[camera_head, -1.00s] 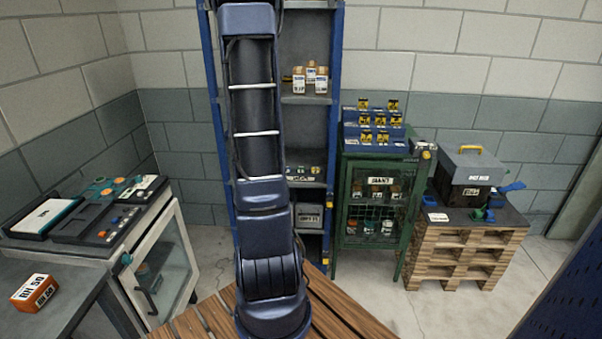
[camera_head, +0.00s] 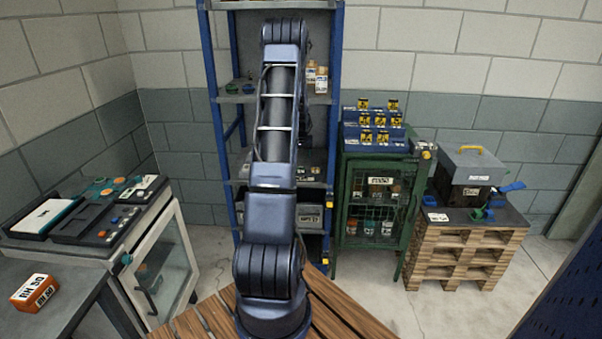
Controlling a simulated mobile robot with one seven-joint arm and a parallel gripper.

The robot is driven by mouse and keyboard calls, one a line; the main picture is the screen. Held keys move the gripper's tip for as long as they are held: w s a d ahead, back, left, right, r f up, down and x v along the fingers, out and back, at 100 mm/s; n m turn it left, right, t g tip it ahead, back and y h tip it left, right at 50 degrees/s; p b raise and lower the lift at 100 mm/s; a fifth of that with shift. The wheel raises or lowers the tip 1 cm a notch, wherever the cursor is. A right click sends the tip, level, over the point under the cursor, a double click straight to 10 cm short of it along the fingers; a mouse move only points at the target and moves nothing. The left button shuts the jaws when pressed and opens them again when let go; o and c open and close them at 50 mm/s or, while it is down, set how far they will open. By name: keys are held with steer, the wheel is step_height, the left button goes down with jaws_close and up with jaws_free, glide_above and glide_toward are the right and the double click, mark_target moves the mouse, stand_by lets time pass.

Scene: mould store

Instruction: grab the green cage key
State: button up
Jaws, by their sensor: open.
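I cannot make out the green cage key for certain in this view. A green mesh-fronted cage (camera_head: 378,203) stands at the back, right of the blue shelf rack, with its door shut. On top of it, a blue stepped stand (camera_head: 352,138) carries several yellow-and-black tags (camera_head: 366,135), too small to read. A small yellow-and-white item (camera_head: 426,153) is at the cage's upper right corner. My gripper is not visible. My arm rises in front of the rack and its far end is hidden behind its own links.
The blue rack (camera_head: 219,130) holds small green and dark items (camera_head: 240,86) and bottles. An orange box (camera_head: 35,292) lies on the left bench.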

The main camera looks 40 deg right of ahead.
mark_target(301, 172)
steer(key=x, duration=1)
steer(key=shift+f, duration=0.25)
steer(key=c, duration=1.1)
